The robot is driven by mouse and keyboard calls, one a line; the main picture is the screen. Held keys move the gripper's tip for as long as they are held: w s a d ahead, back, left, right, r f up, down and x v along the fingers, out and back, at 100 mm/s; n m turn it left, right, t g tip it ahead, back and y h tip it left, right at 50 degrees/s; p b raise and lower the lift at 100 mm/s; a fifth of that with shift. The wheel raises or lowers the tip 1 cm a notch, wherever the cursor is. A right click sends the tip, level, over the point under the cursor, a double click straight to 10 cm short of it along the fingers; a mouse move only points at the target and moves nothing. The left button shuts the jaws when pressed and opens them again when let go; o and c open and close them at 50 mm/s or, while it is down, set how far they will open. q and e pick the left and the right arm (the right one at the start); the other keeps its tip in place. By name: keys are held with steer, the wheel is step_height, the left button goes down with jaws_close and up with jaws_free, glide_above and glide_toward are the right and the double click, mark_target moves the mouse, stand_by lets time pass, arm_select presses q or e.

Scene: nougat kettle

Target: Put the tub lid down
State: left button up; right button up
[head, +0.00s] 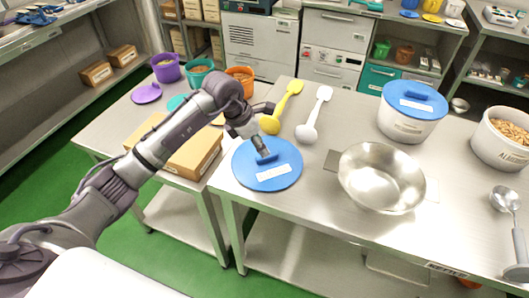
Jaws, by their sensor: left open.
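A round blue tub lid (285,180) with a white label and a raised blue handle lies flat on the steel table, near its left front corner. My left gripper (260,148) is open just above the lid's handle, with its fingers pointing down at it. Whether the fingers touch the handle I cannot tell. A white tub of nuts (495,150) stands without a lid at the right edge. My right gripper is not in view.
A steel bowl (381,178) stands right of the lid. Yellow (281,108) and white (313,118) scoops lie behind it. A tub with its own blue lid (407,126) stands farther back. Cardboard boxes (193,155) lie on the left table. A metal scoop (505,200) lies at right.

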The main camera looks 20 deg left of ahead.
arm_select(q)
steer(key=v, duration=0.7)
steer(key=shift+b, duration=0.4)
